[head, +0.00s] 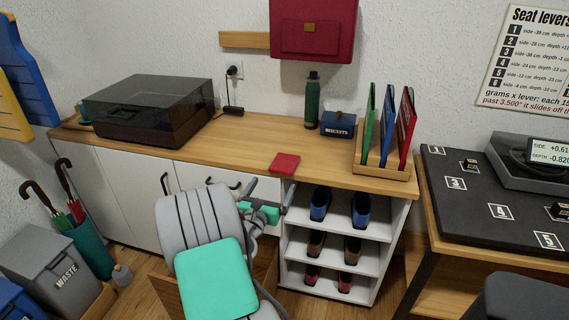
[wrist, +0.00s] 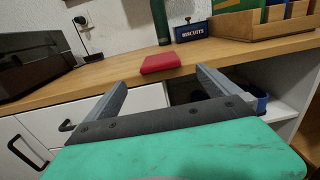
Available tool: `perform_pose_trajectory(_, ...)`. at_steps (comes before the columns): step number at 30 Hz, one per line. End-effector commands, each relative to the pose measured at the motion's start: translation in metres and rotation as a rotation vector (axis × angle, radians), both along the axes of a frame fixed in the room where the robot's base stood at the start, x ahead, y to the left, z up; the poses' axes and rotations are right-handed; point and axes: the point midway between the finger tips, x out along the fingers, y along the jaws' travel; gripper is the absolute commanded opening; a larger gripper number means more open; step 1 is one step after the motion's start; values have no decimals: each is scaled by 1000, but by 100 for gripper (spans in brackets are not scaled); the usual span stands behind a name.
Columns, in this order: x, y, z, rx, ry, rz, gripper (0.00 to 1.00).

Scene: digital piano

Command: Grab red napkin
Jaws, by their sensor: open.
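The red napkin (head: 284,163) is a small, flat, folded square lying on the wooden counter near its front edge. In the wrist view the red napkin (wrist: 161,63) lies ahead of my fingers, beyond the counter edge and roughly between their tips. My gripper (wrist: 160,78) is open and empty, with its two grey fingers spread apart. In the head view my gripper (head: 268,193) is in front of the counter, below and a little left of the napkin, partly hidden by my own arm. The fingers are apart from the napkin.
On the counter (head: 240,140) stand a turntable (head: 148,105) at left, a green bottle (head: 312,100), a blue biscuit tin (head: 338,124) and a wooden file rack (head: 384,170) at right. A shoe shelf (head: 335,235) is below. The counter left of the napkin is clear.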

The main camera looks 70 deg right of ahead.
Motion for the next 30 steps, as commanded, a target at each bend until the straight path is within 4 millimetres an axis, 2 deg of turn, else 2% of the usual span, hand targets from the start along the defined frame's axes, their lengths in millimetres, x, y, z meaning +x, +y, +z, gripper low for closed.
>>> perform_pose_trajectory(10,5,-56,-3,3,-7,-3,100)
perform_pose_trajectory(18,7,-61,-2,3,-8,1,100)
perform_pose_trajectory(30,7,-61,-3,3,-8,1,67)
